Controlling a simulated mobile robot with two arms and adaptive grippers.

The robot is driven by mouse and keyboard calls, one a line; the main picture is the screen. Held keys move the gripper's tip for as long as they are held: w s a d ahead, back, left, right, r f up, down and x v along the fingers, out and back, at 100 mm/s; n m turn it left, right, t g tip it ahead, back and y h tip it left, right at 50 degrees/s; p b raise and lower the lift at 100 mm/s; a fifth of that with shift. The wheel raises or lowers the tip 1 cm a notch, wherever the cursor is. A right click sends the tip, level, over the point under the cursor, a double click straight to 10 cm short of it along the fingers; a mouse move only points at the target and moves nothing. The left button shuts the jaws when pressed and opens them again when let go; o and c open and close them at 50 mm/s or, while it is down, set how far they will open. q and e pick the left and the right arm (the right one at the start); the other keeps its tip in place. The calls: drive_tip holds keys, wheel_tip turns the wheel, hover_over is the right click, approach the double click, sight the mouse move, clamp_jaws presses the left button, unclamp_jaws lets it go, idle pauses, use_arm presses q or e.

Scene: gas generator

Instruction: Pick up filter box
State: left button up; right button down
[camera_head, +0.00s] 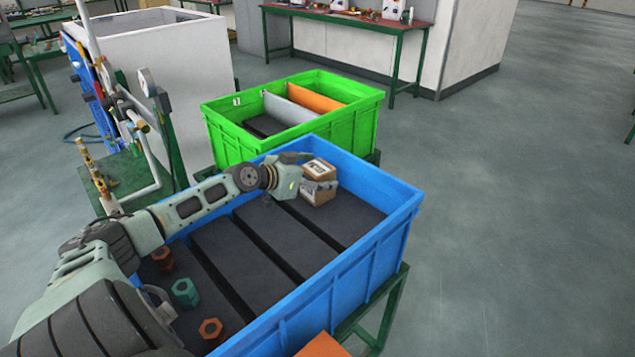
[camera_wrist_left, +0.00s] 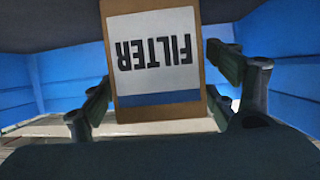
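The filter box (camera_head: 319,194) is a brown carton with a white label, at the far right end of the blue bin (camera_head: 345,290). My left gripper (camera_head: 318,184) is at the box, with a finger across its side. In the left wrist view the box (camera_wrist_left: 155,55) shows "FILTER" upside down above a blue stripe. It stands between the two fingers of my left gripper (camera_wrist_left: 160,92), which lie close along both its sides. I cannot tell if they press on it. The box appears to be low in the bin. My right gripper is not in view.
Dark slats divide the blue bin's floor. Several hex nuts, a green one (camera_head: 185,292) among them, lie at its near left. A green bin (camera_head: 330,130) with grey and orange dividers stands behind. Gauges and pipes are at left. The floor at right is clear.

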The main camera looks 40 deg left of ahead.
use_arm(q)
drive_tip(key=c, duration=1.3)
drive_tip(key=shift+r, duration=0.1)
